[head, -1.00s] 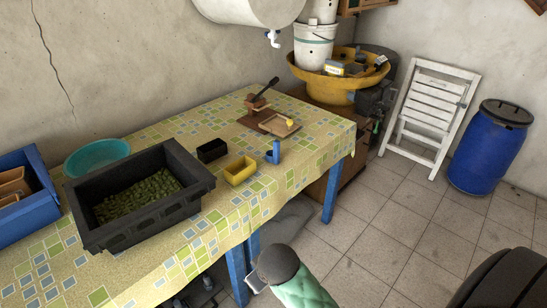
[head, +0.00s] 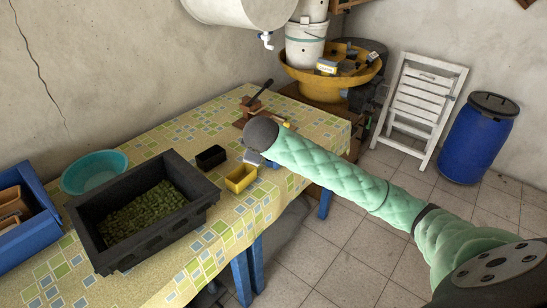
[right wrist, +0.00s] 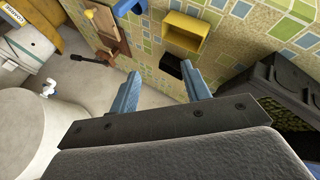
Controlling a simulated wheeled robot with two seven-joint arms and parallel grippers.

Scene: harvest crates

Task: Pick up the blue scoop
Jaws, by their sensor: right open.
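The blue scoop (right wrist: 130,5) is at the top edge of the right wrist view, on the patterned tablecloth and partly cut off by the frame. In the head view my right arm and gripper largely hide it. My right gripper (head: 252,158) is above the table, near the yellow box. In the right wrist view its two blue-grey fingers (right wrist: 160,84) are apart with nothing held between them. The scoop lies beyond the fingertips, not between them. My left gripper is not in view.
The yellow box (head: 241,180) and small black box (head: 211,157) stand close to my right gripper. A black crate (head: 150,243) of green produce, a teal bowl (head: 94,172) and a blue crate (head: 35,238) are left. A wooden board with a press (head: 252,108) lies behind.

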